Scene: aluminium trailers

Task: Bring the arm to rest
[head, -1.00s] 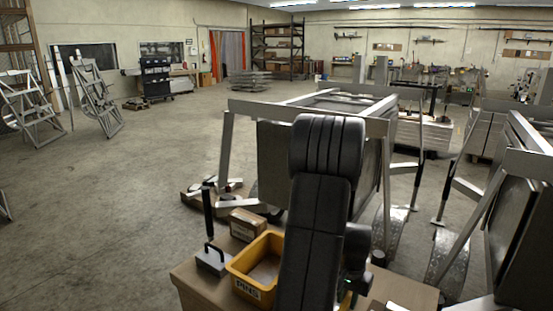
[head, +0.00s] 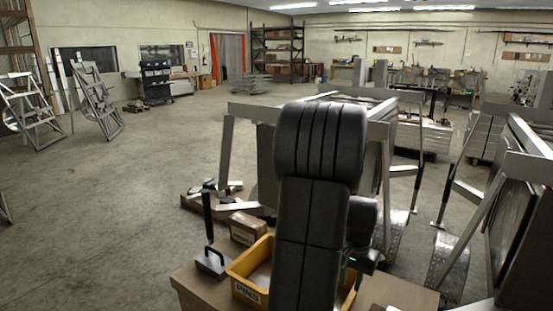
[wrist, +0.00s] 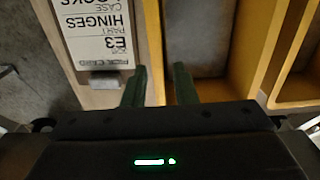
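My arm stands folded upright in the middle of the head view, over a cardboard-brown worktop (head: 395,292). In the wrist view my gripper (wrist: 160,72) has its two dark fingers apart, with nothing seen between them. The yellow PINS bin (head: 246,292) shows left of the arm in the head view.
A black-handled tool (head: 209,262) and a cardboard box (head: 247,228) stand on the worktop's left. Aluminium trailer frames (head: 245,109) rise close behind the arm, with another (head: 527,165) at right. The floor (head: 130,215) at left is open.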

